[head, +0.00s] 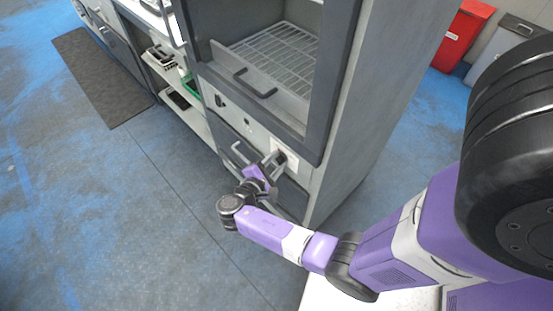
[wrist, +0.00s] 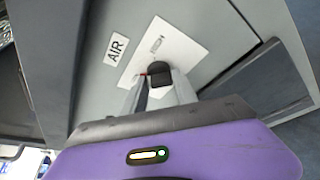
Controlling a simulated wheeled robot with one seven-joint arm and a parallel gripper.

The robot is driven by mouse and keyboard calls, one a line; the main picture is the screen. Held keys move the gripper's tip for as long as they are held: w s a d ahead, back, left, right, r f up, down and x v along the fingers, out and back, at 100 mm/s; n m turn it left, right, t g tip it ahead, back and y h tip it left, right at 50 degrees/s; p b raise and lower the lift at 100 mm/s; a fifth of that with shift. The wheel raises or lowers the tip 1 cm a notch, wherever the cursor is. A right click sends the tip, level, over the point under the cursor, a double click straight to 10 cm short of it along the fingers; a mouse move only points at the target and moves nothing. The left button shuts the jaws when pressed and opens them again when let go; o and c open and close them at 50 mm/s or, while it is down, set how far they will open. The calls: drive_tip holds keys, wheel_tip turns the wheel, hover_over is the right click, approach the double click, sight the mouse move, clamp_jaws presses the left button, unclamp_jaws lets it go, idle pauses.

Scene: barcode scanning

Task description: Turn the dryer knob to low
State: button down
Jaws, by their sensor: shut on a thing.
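The plate also shows in the head view (head: 291,160). My gripper (wrist: 160,84) is at the dryer's lower front panel, its two fingers shut on the knob, one on each side. It also shows in the head view (head: 275,160). The lettering on the plate is only partly readable, and the knob's exact setting is hard to tell.
An AIR label (wrist: 116,49) is left of the plate. A dryer handle (head: 254,84) and wire rack (head: 280,52) are above. Open shelves (head: 190,115) stand left, with a dark mat (head: 100,75) on the floor. A red bin (head: 462,35) is at the back right.

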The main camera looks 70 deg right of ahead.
drive_tip(key=shift+f, duration=0.1)
idle(0.3)
drive_tip(key=c, duration=1)
unclamp_jaws()
drive_tip(key=v, duration=0.7)
drive_tip(key=shift+a, duration=0.4)
drive_tip(key=shift+w, duration=0.1)
